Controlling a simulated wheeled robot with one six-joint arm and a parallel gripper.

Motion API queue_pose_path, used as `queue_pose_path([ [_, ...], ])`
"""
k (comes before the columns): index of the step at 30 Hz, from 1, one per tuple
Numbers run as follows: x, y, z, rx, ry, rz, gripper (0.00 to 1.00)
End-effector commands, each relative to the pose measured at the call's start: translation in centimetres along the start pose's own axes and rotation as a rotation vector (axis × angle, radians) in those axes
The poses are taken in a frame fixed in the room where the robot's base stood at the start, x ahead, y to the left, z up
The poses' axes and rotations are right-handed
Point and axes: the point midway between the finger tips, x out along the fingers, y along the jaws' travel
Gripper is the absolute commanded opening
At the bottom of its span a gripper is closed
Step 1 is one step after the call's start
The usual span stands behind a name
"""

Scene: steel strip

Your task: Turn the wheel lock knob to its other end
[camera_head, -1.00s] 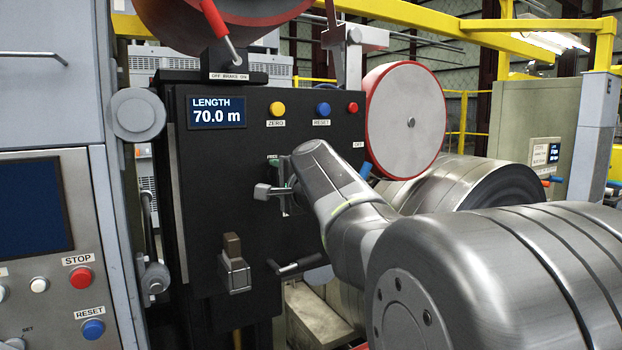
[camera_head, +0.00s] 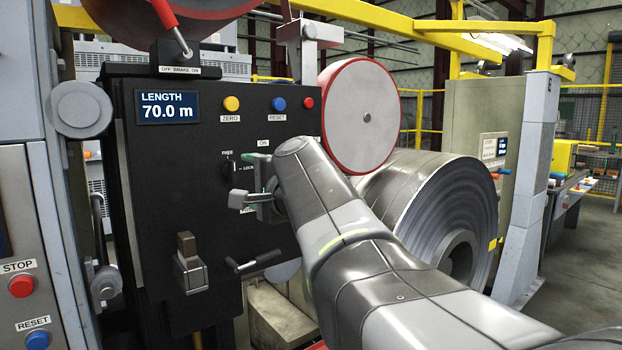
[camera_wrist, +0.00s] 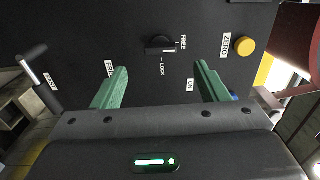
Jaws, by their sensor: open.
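The wheel lock knob (camera_head: 228,166) is a small black knob on the black panel, beside FREE and LOCK labels. In the wrist view the knob (camera_wrist: 160,45) shows beyond the fingertips, its bar lying across the picture and its light mark on the side by FREE. My gripper (camera_head: 250,182) is just right of and below the knob in the head view. In the wrist view my gripper (camera_wrist: 162,68) is open, its two green fingers wide apart with nothing between them. The fingers do not touch the knob.
The panel has a yellow ZERO button (camera_head: 231,103), a blue RESET button (camera_head: 279,103) and a red button (camera_head: 308,102). A steel coil (camera_head: 440,200) stands to the right.

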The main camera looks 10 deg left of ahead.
Motion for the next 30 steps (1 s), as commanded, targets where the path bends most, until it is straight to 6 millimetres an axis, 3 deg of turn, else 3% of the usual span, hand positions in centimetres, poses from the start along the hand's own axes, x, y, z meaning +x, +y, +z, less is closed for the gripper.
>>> queue_pose_path([
  [6,-3.6,0.0,-0.1,-0.001,0.003,-0.002,0.67],
  [12,-5.0,0.0,0.0,0.000,0.001,0.000,0.67],
  [23,-5.0,0.0,0.0,0.000,-0.001,0.000,0.67],
  [30,-3.2,-0.1,0.0,0.001,-0.003,0.002,0.67],
])
